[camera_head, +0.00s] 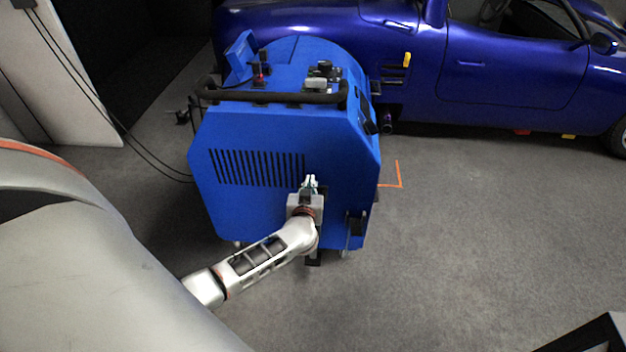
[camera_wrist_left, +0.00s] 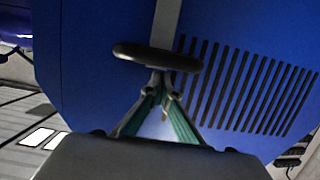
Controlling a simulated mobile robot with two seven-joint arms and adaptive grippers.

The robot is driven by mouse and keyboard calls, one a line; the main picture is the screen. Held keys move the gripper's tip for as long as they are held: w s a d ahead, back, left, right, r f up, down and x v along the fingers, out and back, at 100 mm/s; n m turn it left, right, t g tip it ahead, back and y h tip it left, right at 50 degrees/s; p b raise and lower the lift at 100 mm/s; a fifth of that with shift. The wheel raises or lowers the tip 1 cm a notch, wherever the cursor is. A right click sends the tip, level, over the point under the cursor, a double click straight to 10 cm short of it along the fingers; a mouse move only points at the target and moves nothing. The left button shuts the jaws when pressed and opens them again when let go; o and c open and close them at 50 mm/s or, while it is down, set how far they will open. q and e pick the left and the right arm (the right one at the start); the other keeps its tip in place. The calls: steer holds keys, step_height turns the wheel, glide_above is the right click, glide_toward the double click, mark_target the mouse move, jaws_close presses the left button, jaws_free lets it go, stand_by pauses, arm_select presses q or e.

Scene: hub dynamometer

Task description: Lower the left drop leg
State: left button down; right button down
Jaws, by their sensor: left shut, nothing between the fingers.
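The blue dynamometer unit (camera_head: 255,140) stands on the floor in the head view. A drop leg shows in the left wrist view as a grey stem (camera_wrist_left: 166,22) with a dark round foot (camera_wrist_left: 150,57) against the blue panel. My left gripper (camera_head: 310,182) is at the lower panel face, right of the vent slots, and hides most of this leg in the head view. In the left wrist view its fingers (camera_wrist_left: 162,82) are closed together, empty, right by the foot. I cannot tell whether they touch it. Another dark leg-like fitting (camera_head: 355,224) is at the panel's right edge. My right gripper is not in view.
A black handle bar (camera_head: 275,98) runs along the unit's top edge. A blue car (camera_head: 480,65) stands behind it. Cables (camera_head: 105,115) hang at the left. The grey floor (camera_head: 480,230) to the right is mostly clear, with an orange corner mark (camera_head: 398,176).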

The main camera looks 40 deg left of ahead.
arm_select(q)
steer(key=shift+f, duration=0.1)
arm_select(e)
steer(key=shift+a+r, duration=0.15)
